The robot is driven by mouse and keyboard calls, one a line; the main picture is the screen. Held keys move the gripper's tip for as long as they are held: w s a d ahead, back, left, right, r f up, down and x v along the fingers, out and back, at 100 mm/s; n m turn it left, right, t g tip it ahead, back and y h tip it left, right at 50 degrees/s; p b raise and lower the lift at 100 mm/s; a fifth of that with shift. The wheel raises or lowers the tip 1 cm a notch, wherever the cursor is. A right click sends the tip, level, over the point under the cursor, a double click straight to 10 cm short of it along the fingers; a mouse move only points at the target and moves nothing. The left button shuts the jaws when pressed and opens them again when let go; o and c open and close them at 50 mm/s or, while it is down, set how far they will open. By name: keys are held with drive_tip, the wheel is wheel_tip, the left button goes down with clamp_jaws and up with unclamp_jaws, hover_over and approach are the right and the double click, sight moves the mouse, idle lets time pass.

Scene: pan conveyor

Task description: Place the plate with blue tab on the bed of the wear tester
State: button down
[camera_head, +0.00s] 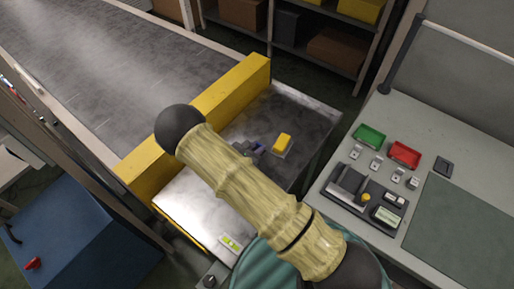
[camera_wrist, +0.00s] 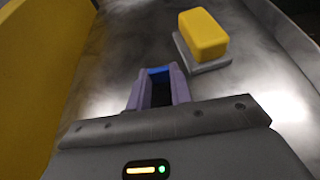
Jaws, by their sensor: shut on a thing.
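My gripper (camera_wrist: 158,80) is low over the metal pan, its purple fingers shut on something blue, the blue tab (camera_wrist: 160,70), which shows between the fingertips. The plate under this tab is hidden by my fingers and wrist. In the head view my gripper (camera_head: 256,149) is partly hidden behind my arm. A grey plate with a yellow block (camera_wrist: 203,35) lies just beyond and right of my fingers, apart from them. A dark-based bench device with a yellow knob (camera_head: 366,197), seemingly the wear tester, stands on the right bench; its bed cannot be made out clearly.
The metal pan (camera_head: 310,110) has a yellow wall (camera_head: 230,97) along its conveyor side. The right bench holds a green tray (camera_head: 369,136), a red tray (camera_head: 404,154), several small grey pieces and a green-grey mat (camera_head: 460,225). A floor gap separates pan and bench.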

drive_tip(key=shift+d+f, duration=0.1)
drive_tip(key=shift+f, duration=0.2)
drive_tip(key=shift+f, duration=0.15)
drive_tip(key=c, duration=1.3)
unclamp_jaws()
drive_tip(key=shift+o, duration=0.2)
drive_tip(key=b+v, duration=0.1)
drive_tip(key=v, duration=1.1)
drive_tip(key=shift+s, duration=0.1)
